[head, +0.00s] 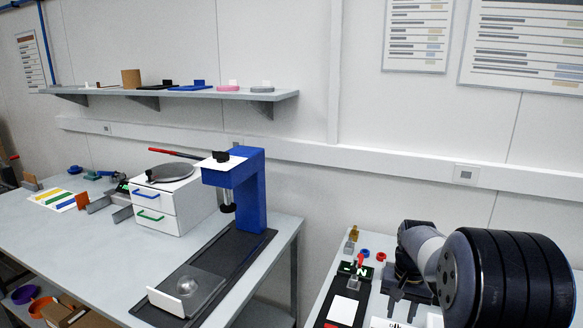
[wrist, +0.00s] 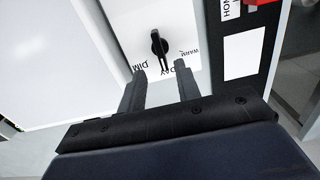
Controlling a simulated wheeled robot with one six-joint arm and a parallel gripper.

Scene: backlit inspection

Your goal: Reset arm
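My gripper (wrist: 159,72) shows in the wrist view with its two grey fingers apart and nothing between them. A black rotary knob (wrist: 158,44) on a white plate (wrist: 125,22) lies just beyond the fingertips. Its handle points toward the fingers, near a partly covered label between DIM and WARM. I see no contact between fingers and knob.
In the wrist view a large white panel (wrist: 60,60) fills the left, and a black strip with a white patch (wrist: 246,54) and red part (wrist: 262,3) lies right. In the head view a left bench (head: 105,238) holds a white drawer unit (head: 172,203) and blue stand (head: 251,192).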

